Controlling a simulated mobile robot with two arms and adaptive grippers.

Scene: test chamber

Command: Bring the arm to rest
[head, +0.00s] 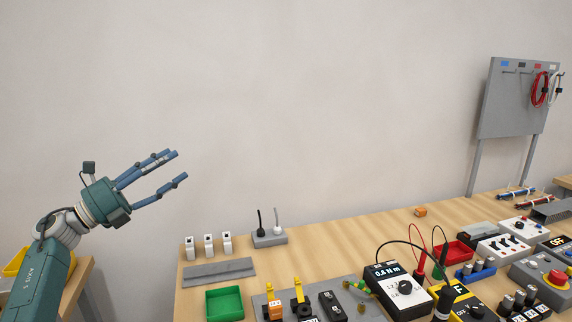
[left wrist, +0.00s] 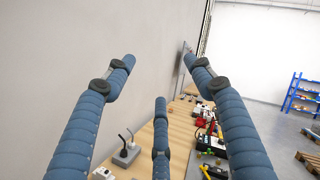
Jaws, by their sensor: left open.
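My left gripper (head: 180,164) is raised at the left of the head view, in front of the bare wall and above the left end of the workbench. Its blue fingers are spread open with nothing between them. In the left wrist view the same open fingers (left wrist: 158,75) point along the bench, apart from everything on it. My left arm (head: 42,282) comes up from the lower left corner. My right gripper is in neither view.
The wooden workbench (head: 340,240) holds white blocks (head: 208,244), a green tray (head: 225,304), a meter (head: 400,292) and several switch boxes. A grey board (head: 515,100) with cables stands at the right. Blue shelving (left wrist: 303,92) stands far off. The air around the gripper is free.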

